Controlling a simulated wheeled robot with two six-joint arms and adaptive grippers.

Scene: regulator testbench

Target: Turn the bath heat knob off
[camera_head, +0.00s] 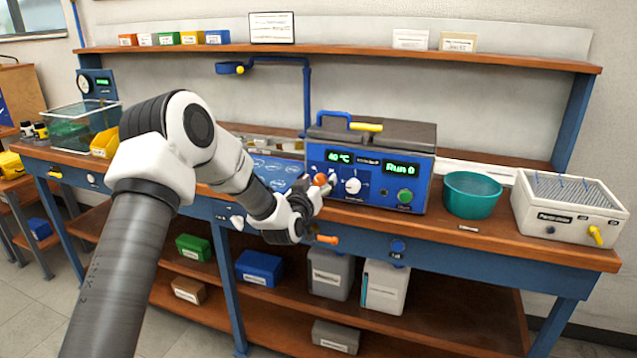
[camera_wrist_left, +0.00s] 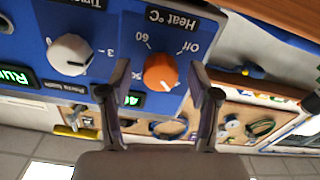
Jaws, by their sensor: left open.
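The bath is a blue-fronted box (camera_head: 425,171) with a grey lid on the bench; its displays read "40 °C" and "Run 0". Its orange heat knob (camera_head: 320,179) is at the left of the front, partly hidden by my left gripper (camera_head: 318,192). The left wrist view, turned upside down, shows the orange knob (camera_wrist_left: 160,72) under the label "Heat °C", with "60" and "Off" marked around it. My left gripper (camera_wrist_left: 159,84) is open, its fingers on either side of the knob; I cannot tell whether they touch it. My right gripper is not in view.
A white timer knob (camera_head: 353,185) and a green button (camera_head: 405,196) sit right of the heat knob. A teal bowl (camera_head: 472,194) and a white box (camera_head: 568,207) stand further right. An orange handle (camera_head: 327,239) sticks out at the bench's front edge, below my gripper.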

